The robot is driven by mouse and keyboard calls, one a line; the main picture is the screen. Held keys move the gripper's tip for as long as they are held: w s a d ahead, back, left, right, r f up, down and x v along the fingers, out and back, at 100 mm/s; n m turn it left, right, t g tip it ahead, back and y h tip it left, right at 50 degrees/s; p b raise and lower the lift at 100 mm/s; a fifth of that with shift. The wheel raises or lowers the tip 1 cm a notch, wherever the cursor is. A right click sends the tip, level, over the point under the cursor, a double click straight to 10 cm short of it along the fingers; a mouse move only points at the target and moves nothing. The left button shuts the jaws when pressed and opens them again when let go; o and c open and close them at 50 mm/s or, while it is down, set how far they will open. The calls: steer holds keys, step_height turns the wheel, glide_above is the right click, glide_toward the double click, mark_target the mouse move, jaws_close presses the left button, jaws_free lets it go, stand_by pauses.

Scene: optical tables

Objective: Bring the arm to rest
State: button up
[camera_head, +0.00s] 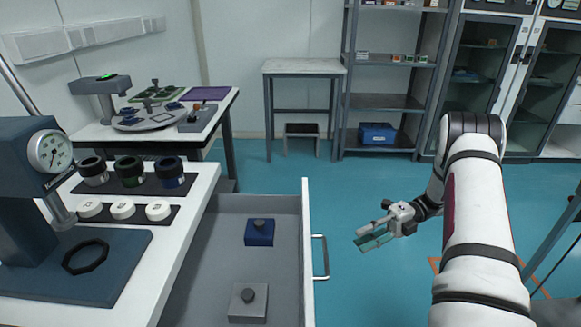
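My arm (478,215) reaches up from the lower right, bends at the top and comes down to the gripper. My gripper (362,241) hangs over the open floor, right of the open drawer and apart from its handle (320,257). Its two fingers point left with a gap between them, and I see no object held there. A greenish strip shows along the lower finger.
The open drawer (204,290) holds a blue block (259,232) and a grey block (247,303), each with a knob. A white counter (185,222) with a press, jars and white discs is at left. Shelves (385,102) and cabinets stand behind. The middle floor (270,172) is clear.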

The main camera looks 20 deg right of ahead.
steer(key=shift+r, duration=0.1)
steer(key=s+a+r+n+g+h, duration=0.2)
steer(key=s+a+r+n+h, duration=0.2)
steer(key=a+r+n, duration=0.5)
steer(key=s+a+r+n+g+h, duration=0.1)
steer(key=s+a+r+n+h, duration=0.25)
steer(key=r+n, duration=0.6)
steer(key=s+a+r+n+t+h, duration=0.3)
steer(key=s+n+h, duration=0.1)
steer(key=s+n, duration=0.55)
steer(key=s+a+r+n+t+h, duration=0.2)
steer(key=s+a+n+h, duration=0.15)
steer(key=s+n, duration=0.55)
step_height(320, 180, up, 15)
steer(key=s+d+t+h+p, duration=0.1)
steer(key=t+p, duration=0.2)
steer(key=p, duration=1)
steer(key=shift+s+d+m, duration=0.15)
steer(key=shift+s+m, duration=0.1)
steer(key=shift+m, duration=0.15)
